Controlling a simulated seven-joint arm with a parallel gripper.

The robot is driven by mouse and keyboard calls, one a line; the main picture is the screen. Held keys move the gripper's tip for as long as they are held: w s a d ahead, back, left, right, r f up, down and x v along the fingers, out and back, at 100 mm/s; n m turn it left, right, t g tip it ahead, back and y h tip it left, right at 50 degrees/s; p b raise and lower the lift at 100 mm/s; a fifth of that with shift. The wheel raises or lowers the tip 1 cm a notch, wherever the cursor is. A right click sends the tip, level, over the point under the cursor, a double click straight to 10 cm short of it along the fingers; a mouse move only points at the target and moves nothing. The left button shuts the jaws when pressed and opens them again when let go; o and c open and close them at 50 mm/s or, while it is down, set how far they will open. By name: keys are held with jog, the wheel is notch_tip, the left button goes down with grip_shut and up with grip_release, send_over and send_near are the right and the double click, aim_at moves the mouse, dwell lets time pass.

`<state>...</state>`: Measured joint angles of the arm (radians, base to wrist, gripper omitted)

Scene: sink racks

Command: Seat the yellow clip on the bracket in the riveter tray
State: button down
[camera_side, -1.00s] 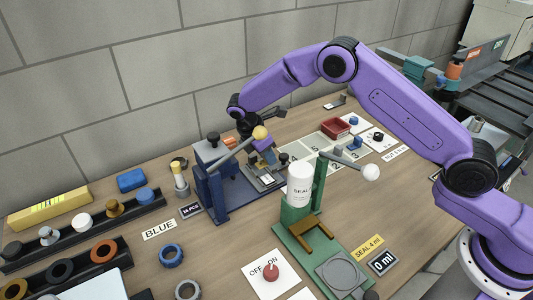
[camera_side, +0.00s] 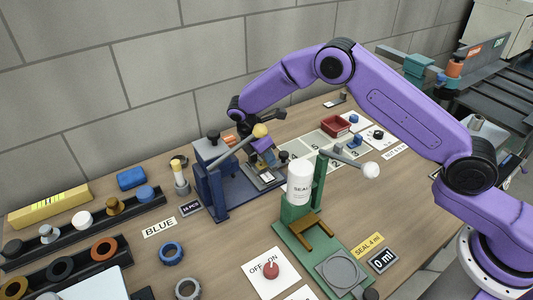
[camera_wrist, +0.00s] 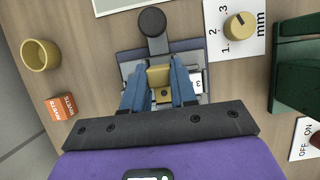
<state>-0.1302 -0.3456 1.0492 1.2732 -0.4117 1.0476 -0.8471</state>
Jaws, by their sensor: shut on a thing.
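In the wrist view my gripper (camera_wrist: 158,84) is shut on the yellow clip (camera_wrist: 160,77), which sits between its two blue fingers. The clip is over the riveter tray (camera_wrist: 128,54), a dark plate with a round black knob (camera_wrist: 152,22) at its far end. The bracket cannot be told apart under the clip and fingers, so I cannot tell whether the clip touches it. In the side view the blue riveter (camera_side: 213,190) has a lever with a yellow ball (camera_side: 260,131), which partly covers my gripper. The clip is not clear there.
A yellow cup (camera_wrist: 40,55) and an orange rivets box (camera_wrist: 61,106) stand left in the wrist view. A dial (camera_wrist: 240,26) on a white card and a green stand (camera_wrist: 298,75) are right. In the side view the green sealer (camera_side: 300,220) stands right of the riveter.

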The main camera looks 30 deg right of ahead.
jog(key=shift+f, duration=0.45)
jog(key=c, duration=0.8)
grip_release()
jog(key=v, duration=1.7)
jog(key=shift+r, duration=0.25)
jog(key=shift+a, duration=0.1)
